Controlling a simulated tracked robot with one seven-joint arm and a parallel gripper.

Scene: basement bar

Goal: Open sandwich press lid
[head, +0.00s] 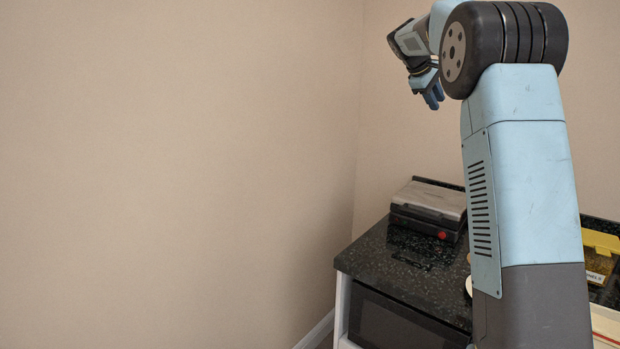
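The sandwich press (428,208) stands on the dark speckled countertop (390,262), near the corner of the room. It has a grey metallic lid over a dark body, with a small red part at its front. The lid looks shut. My arm hides part of its right side. My gripper (434,98) is high above the press, well apart from it, with its blue fingers pointing down. The fingers are small in the view, and I cannot tell whether they are open or shut. Nothing shows held below them.
A dark-fronted appliance (398,322) sits under the counter. A yellow-lidded box (600,252) stands to the right, behind my arm. A small white round thing (468,286) is partly hidden by my arm. Bare walls rise at left and behind. The counter before the press is mostly clear.

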